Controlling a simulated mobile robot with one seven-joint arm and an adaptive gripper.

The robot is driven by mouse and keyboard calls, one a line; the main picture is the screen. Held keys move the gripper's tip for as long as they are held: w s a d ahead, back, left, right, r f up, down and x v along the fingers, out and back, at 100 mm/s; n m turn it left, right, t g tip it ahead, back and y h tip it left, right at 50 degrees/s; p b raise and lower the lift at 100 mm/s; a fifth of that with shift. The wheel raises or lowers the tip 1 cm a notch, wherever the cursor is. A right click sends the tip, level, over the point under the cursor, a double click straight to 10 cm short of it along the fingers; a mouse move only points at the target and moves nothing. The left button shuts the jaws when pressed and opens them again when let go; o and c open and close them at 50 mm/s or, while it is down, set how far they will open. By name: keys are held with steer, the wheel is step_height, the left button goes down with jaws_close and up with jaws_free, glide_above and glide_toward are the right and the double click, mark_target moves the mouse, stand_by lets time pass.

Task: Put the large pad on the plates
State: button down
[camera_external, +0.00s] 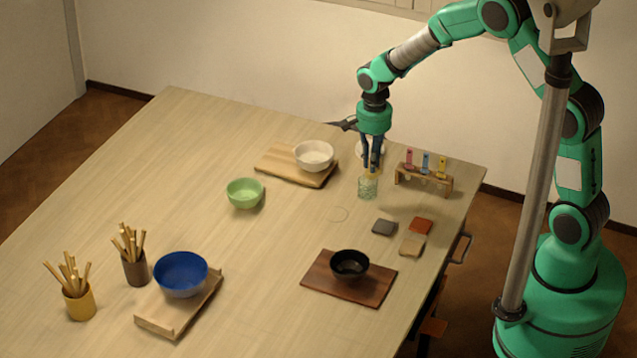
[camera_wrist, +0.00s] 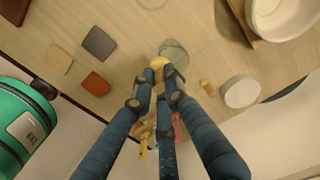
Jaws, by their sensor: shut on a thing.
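My gripper (camera_external: 373,168) points straight down over the right side of the table. It is shut on a small yellow thing (camera_wrist: 182,63), mostly hidden by the fingers. This is at the mouth of a pale green glass (camera_external: 368,188); I cannot tell if it touches the glass. Three flat square pads lie on the table, apart from my gripper: a dark grey one (camera_external: 384,227), a red one (camera_external: 422,226) and a tan one (camera_external: 412,244). I cannot tell which is the large pad. No plain plates show, only wooden boards, each with a bowl: white, blue (camera_external: 181,273) and black (camera_external: 350,263).
A rack (camera_external: 425,180) with three coloured tools stands right of the glass. A white round thing (camera_wrist: 240,92) is behind my gripper. A green bowl (camera_external: 245,193) stands to the left, two cups of sticks (camera_external: 78,302) at front left. The table's middle is clear.

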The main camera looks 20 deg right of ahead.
steer(key=w+d+r+p, duration=0.1)
steer(key=w+d, duration=0.3)
steer(key=w, duration=0.6)
steer(key=w+d+r, duration=0.2)
steer(key=w+d, duration=0.3)
steer(key=w, duration=0.6)
steer(key=shift+w+r+p, duration=0.15)
steer(key=shift+r+p, duration=0.2)
steer(key=shift+r, duration=0.05)
steer(key=shift+f, duration=3.15)
steer(key=shift+f, duration=1.85)
steer(key=shift+f, duration=0.1)
